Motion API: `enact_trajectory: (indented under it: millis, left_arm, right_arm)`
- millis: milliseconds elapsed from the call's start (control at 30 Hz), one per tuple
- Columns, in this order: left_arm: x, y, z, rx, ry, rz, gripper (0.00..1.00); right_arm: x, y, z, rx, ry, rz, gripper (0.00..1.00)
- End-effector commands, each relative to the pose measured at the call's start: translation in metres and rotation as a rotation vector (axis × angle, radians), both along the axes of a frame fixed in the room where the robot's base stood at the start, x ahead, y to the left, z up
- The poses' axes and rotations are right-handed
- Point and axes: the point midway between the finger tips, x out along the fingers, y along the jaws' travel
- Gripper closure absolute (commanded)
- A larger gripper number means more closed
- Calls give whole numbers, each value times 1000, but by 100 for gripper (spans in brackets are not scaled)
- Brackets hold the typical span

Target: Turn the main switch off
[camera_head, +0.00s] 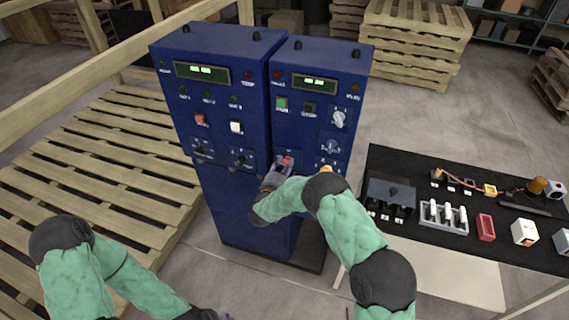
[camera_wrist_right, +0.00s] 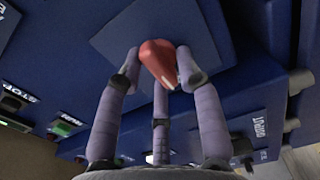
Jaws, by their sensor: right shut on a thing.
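The main switch (camera_wrist_right: 157,62) has a red handle on a square blue plate in the right wrist view. My right gripper (camera_wrist_right: 158,75) has its fingers around the red handle and is shut on it. In the head view my right gripper (camera_head: 282,165) is at the lower front of the right blue cabinet (camera_head: 318,58), and only a bit of red shows between its fingers. My left arm shows at the lower left of the head view, but its gripper cannot be made out.
A second blue cabinet (camera_head: 215,45) with buttons and knobs adjoins on the left. A black-topped table (camera_head: 400,160) with switches and small parts stands at the right. Wooden pallets (camera_head: 110,150) lie at the left, and more are stacked (camera_head: 415,40) behind.

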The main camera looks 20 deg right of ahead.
Motion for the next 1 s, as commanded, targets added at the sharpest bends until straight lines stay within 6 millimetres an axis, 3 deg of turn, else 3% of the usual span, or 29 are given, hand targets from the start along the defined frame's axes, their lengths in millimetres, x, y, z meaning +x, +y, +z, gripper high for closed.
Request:
enact_trajectory:
  millis: [33, 600, 633, 667, 1000]
  left_arm:
    - [0, 0, 2, 0, 0, 0, 60]
    - [0, 0, 3, 0, 0, 0, 60]
    - [0, 0, 3, 0, 0, 0, 60]
    - [0, 0, 3, 0, 0, 0, 60]
    - [0, 0, 3, 0, 0, 0, 60]
  right_arm:
    - [3, -1, 8, -12, -7, -2, 97]
    - [4, 0, 9, -39, 5, 0, 97]
    - [4, 0, 9, -39, 5, 0, 59]
    - [4, 0, 9, -38, 4, 0, 52]
    - [2, 0, 4, -36, 15, 0, 52]
